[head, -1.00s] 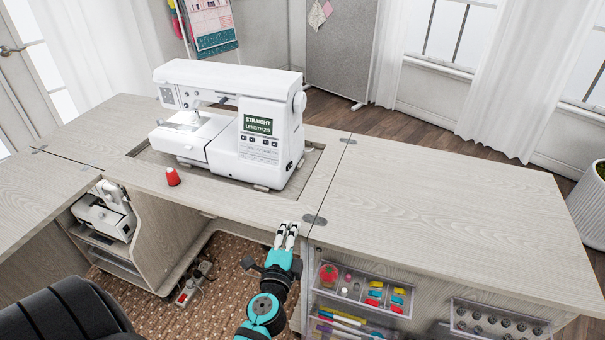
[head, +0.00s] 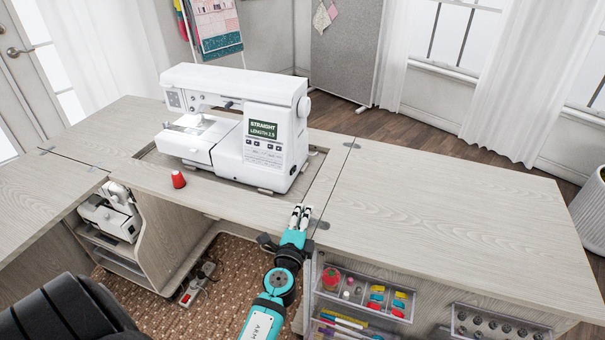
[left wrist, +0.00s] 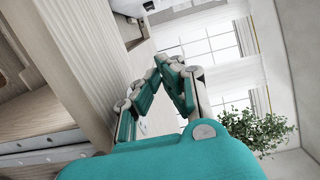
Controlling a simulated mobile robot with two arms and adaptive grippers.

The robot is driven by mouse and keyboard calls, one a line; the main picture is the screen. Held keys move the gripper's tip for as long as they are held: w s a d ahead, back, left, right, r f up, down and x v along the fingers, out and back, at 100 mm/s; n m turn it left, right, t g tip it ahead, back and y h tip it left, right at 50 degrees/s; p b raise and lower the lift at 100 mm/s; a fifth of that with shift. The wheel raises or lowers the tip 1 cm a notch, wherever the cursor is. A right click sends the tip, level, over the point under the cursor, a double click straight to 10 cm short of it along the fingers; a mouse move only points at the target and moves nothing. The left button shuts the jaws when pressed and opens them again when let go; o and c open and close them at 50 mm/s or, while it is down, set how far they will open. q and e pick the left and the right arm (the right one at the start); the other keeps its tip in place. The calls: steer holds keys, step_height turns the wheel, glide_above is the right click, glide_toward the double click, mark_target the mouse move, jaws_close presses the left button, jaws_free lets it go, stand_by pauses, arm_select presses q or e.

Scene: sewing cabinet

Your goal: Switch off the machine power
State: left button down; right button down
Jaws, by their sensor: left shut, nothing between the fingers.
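The white sewing machine (head: 233,128) stands in the recessed well of the cabinet top. Its screen (head: 263,130) is lit and reads "STRAIGHT LENGTH 2.5". Its right end, with the handwheel (head: 304,106), is seen only at an angle, and I cannot make out a power switch clearly there. My left gripper (head: 300,211) is at the front edge of the cabinet top, in front of and below the machine's right end, apart from it. It is shut and empty. In the left wrist view its fingers (left wrist: 159,69) meet at the tips. My right gripper is not in view.
A red thread spool (head: 178,179) stands on the front strip of the top. The right tabletop (head: 440,215) is bare. A power strip (head: 190,292) lies on the rug below. A serger (head: 110,218) sits on the left shelf.

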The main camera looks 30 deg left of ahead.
mark_target(314, 191)
arm_select(q)
steer(key=b+x, duration=0.1)
steer(key=x, duration=1.2)
steer(key=shift+w+f+b, duration=0.1)
steer(key=shift+w+b, duration=0.1)
steer(key=shift+b, duration=0.1)
steer(key=a, duration=0.3)
steer(key=shift+a, duration=0.6)
steer(key=shift+a, duration=0.1)
steer(key=shift+w+a+n+g+y, duration=0.15)
steer(key=shift+n+g+y, duration=0.15)
steer(key=shift+n+y, duration=0.3)
